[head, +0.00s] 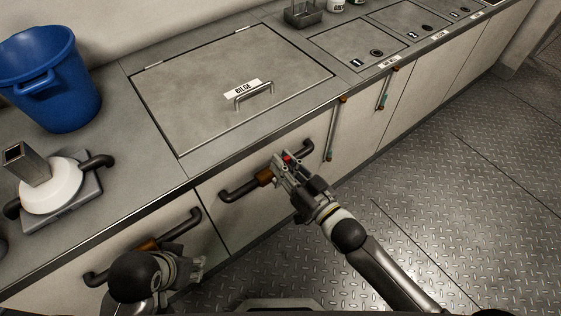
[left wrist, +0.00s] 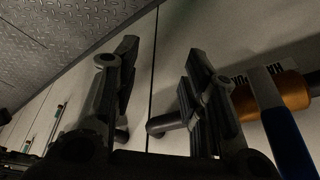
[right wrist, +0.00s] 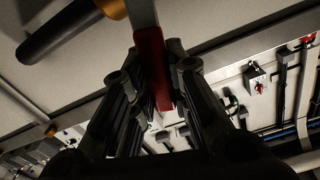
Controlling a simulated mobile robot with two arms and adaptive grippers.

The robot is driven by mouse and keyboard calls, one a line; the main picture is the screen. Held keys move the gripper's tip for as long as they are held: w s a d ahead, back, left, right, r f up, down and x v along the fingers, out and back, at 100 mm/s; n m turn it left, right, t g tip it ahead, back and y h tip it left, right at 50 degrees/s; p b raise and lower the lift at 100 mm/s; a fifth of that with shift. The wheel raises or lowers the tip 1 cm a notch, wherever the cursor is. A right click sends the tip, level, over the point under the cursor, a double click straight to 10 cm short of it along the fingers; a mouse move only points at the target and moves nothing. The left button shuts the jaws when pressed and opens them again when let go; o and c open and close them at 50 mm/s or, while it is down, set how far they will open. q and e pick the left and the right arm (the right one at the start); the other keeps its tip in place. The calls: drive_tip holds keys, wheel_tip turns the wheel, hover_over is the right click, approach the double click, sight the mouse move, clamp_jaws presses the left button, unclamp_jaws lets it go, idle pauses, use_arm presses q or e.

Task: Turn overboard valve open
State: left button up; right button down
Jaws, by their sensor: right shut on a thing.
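A valve with a brass body (head: 265,177) sits in a dark pipe on the front of the white cabinet. Its red lever (right wrist: 152,70) is between the fingers of my right gripper (head: 285,165), which is shut on it; a bit of red shows in the head view. A second brass-bodied valve (left wrist: 275,95) with a blue lever (left wrist: 285,140) is on the panel to the left. My left gripper (left wrist: 160,80) is open and empty beside that valve's pipe, low in the head view (head: 195,268). I cannot read which valve is labelled overboard.
A counter with a hatch marked BILGE (head: 220,105) is above the valves. A blue bucket (head: 50,85) and a white round device (head: 50,188) stand on it at left. Thin vertical pipes (head: 332,130) run down the cabinet at right. The diamond-plate floor (head: 450,210) is clear.

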use_arm(q)
drive_tip(key=s+p+x, duration=0.1)
drive_tip(key=x, duration=0.7)
drive_tip(key=shift+p, duration=0.3)
use_arm(e)
drive_tip(key=shift+w+d+f+m, duration=0.25)
drive_tip(key=shift+d+m, duration=0.1)
drive_tip(key=shift+m, duration=0.3)
drive_tip(key=shift+w+d+f+m, duration=0.15)
drive_tip(key=shift+w+d+m, duration=0.15)
drive_tip(key=shift+m, duration=0.4)
drive_tip(key=shift+w+d+f+m, duration=0.2)
drive_tip(key=shift+d+m, duration=0.2)
drive_tip(key=shift+m, duration=0.25)
use_arm(q)
drive_tip(key=shift+d+f, duration=0.15)
use_arm(e)
drive_tip(key=c, duration=1.4)
unclamp_jaws()
drive_tip(key=shift+o, duration=0.2)
use_arm(q)
drive_tip(key=shift+g, duration=0.3)
use_arm(e)
drive_tip(key=v, duration=1.2)
